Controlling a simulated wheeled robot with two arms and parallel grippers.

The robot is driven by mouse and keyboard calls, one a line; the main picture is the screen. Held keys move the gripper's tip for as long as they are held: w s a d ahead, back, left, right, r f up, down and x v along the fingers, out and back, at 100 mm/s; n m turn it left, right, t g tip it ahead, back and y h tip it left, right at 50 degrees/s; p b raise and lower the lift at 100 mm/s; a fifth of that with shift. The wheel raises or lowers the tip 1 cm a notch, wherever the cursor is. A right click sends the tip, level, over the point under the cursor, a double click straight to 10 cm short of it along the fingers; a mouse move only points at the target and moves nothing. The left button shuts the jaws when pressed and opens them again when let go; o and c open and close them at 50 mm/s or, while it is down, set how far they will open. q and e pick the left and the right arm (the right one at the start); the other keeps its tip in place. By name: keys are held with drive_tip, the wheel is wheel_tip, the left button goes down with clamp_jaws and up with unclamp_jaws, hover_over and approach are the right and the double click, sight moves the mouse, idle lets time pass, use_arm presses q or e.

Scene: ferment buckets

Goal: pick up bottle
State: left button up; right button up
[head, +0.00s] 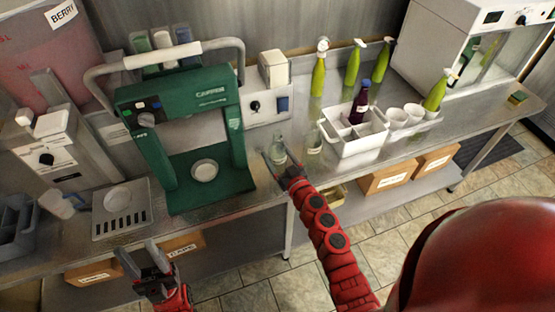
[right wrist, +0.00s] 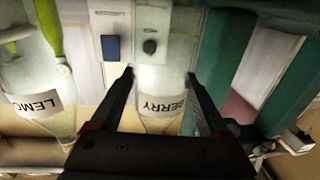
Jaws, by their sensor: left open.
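A clear bottle (head: 279,152) stands near the front edge of the metal counter, right of the green machine. In the right wrist view this bottle (right wrist: 163,90) has a white label reading "BERRY". My right gripper (head: 281,166) is open at the bottle, its fingers (right wrist: 160,75) on either side with gaps visible. A second clear bottle (head: 314,142) stands just right of it; in the right wrist view it (right wrist: 45,110) is labelled "LEMO", the rest cut off. My left gripper (head: 147,258) is open and empty in front of the counter, low at the left.
The green machine (head: 190,110) stands close left of the bottles. A white divided caddy (head: 350,140) holding a dark bottle (head: 360,103) is to the right, beside white cups (head: 397,118). Several green bottles (head: 318,75) stand behind. Cardboard boxes (head: 395,175) sit on the lower shelf.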

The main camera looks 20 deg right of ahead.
drive_tip(key=c, duration=1.1)
